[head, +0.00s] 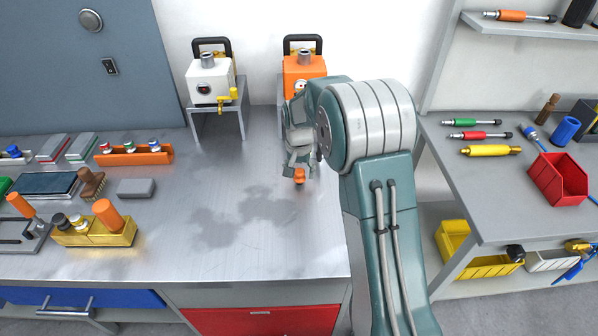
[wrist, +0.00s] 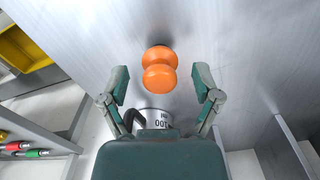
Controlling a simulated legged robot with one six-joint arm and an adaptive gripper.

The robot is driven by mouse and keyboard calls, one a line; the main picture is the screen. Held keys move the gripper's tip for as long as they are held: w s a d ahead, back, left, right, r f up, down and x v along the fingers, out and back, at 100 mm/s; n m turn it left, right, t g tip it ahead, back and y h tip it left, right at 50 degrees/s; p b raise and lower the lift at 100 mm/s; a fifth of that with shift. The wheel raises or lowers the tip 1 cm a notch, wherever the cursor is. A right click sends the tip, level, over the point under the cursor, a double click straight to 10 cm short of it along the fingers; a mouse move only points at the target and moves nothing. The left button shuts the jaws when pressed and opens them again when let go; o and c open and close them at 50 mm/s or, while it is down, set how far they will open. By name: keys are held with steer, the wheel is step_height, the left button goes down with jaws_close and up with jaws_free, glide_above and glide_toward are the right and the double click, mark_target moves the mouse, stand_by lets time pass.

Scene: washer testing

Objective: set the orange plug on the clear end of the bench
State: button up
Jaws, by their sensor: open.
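The orange plug (head: 300,175) is at the right part of the main bench (head: 150,235), just below my gripper (head: 300,162). In the wrist view the plug (wrist: 160,70) is a rounded orange knob with a narrow waist. It appears to stand on the grey metal bench top. My gripper (wrist: 160,86) is open, with one finger on each side of the plug and a visible gap on both sides. My arm hides part of the bench's right edge in the head view.
An orange pump-like unit (head: 303,68) and a white one (head: 210,80) stand on stands at the back. A brass holder (head: 90,235) with plugs, an orange rack (head: 135,155) and a brush (head: 92,183) crowd the left. A side table (head: 500,200) holds tools and a red bin (head: 557,180).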

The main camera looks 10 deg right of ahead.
mark_target(299, 171)
steer(key=shift+r, duration=0.15)
steer(key=s+r+n+t, duration=0.1)
steer(key=s+r, duration=0.2)
steer(key=r, duration=0.6)
steer(key=s+r, duration=0.4)
steer(key=r, duration=0.5)
steer(key=s+r+n+t, duration=0.2)
steer(key=s+n+t, duration=0.2)
steer(key=s, duration=2)
steer(key=shift+s+t, duration=0.3)
steer(key=shift+s, duration=0.05)
